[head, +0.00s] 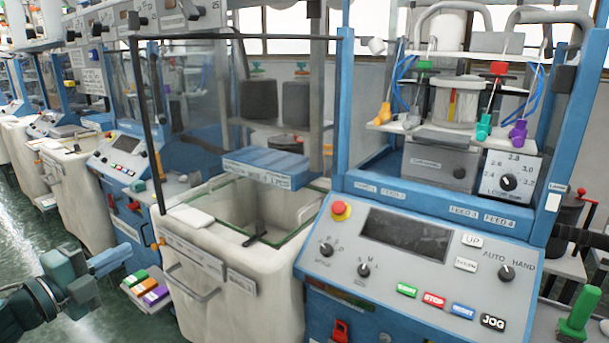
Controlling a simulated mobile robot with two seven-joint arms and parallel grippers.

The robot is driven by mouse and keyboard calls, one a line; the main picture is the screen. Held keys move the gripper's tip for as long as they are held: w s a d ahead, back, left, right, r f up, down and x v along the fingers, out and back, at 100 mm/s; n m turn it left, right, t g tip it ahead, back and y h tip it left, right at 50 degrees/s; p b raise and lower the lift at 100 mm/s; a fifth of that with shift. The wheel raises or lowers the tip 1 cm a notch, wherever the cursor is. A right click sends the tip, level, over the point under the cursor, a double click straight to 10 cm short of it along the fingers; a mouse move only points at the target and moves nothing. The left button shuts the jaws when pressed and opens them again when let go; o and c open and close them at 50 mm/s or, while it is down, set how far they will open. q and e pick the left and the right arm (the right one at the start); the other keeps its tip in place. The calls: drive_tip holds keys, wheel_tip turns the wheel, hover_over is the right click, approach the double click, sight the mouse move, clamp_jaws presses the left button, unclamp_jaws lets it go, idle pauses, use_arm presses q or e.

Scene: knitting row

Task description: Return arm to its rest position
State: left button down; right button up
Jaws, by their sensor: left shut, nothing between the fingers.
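My left gripper (112,259) is at the lower left of the head view, at the end of my dark teal arm. Its fingers are shut with nothing between them. It is in front of the knitting machines, left of the cream bin (240,290) and above the green floor. It appears clear of the machines and bin. My right gripper is not in view.
A control panel (409,262) with knobs and coloured buttons fills the right front. A small tray (130,293) with green, orange and purple blocks sits close to my left gripper. A green handle (578,312) stands at the lower right. Open floor (30,215) lies at left.

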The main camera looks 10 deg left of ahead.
use_arm(q)
drive_tip(key=s+d+f+n+g+y, duration=0.1)
drive_tip(key=s+d+f+n+y, duration=0.2)
drive_tip(key=f, duration=0.5)
drive_tip(key=s+d+f+n+g, duration=0.1)
drive_tip(key=s+f+n, duration=0.2)
drive_tip(key=f+n, duration=0.3)
drive_tip(key=s+d+f+n+g+y, duration=0.1)
drive_tip(key=s+d+f+n+y, duration=0.15)
drive_tip(key=f, duration=0.65)
drive_tip(key=s+d+f+n+g+h, duration=0.1)
drive_tip(key=s+d+f+n, duration=0.1)
drive_tip(key=d, duration=0.5)
drive_tip(key=s+d+f+n+g+h, duration=0.1)
drive_tip(key=s+d+f+n, duration=0.1)
drive_tip(key=d+f, duration=0.2)
drive_tip(key=s+d+f+n+g+h, duration=0.1)
drive_tip(key=s+d+f+n+g, duration=0.1)
drive_tip(key=d, duration=0.8)
drive_tip(key=shift+s+f+n+h, duration=0.2)
drive_tip(key=shift+f+n+h, duration=0.15)
drive_tip(key=shift+f, duration=0.1)
drive_tip(key=shift+d, duration=0.1)
